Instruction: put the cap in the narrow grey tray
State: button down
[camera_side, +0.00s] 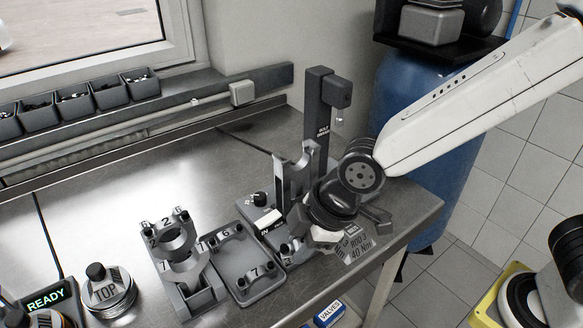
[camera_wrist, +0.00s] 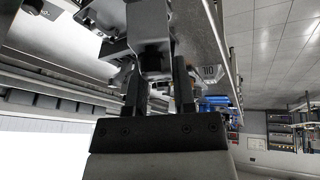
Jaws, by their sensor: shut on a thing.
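My gripper (camera_side: 318,228) is low at the right end of the bench, beside the bolt stand. In the wrist view its two dark fingers (camera_wrist: 160,88) are shut on a grey metal piece with a dark bolt-like middle, which looks like the cap (camera_wrist: 152,45). The side view shows little of it, since the wrist covers most. The narrow grey tray (camera_side: 262,293) lies on the bench left of my gripper. Small numbered parts show in it, marked 6 and 7. My gripper is right of the tray; the exact gap is hidden.
A dark bolt stand (camera_side: 318,105) rises behind my gripper, with a grey forked rod (camera_side: 293,180) in front of it. Left of the tray stand a numbered rod in a holder (camera_side: 180,270) and a piston marked TOP (camera_side: 108,292). The bench behind them is clear.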

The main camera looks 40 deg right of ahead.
jog(key=shift+s+d+r, duration=0.4)
jog(key=shift+s, duration=0.35)
jog(key=shift+s+d+r, duration=0.35)
jog(key=shift+s+d, duration=0.05)
jog(key=shift+s, duration=0.3)
jog(key=shift+w+f, duration=0.15)
jog(key=shift+w+f+y, duration=0.3)
jog(key=shift+y, duration=0.1)
jog(key=shift+w+f+g+y, duration=0.4)
jog(key=shift+w+f, duration=0.05)
jog(key=shift+w, duration=0.4)
jog(key=shift+w+a+f+y, duration=0.1)
jog(key=shift+w+f+y, duration=0.15)
jog(key=shift+w, duration=0.55)
jog(key=shift+w+f+y, duration=0.15)
jog(key=shift+w+y, duration=0.2)
jog(key=shift+w, duration=0.45)
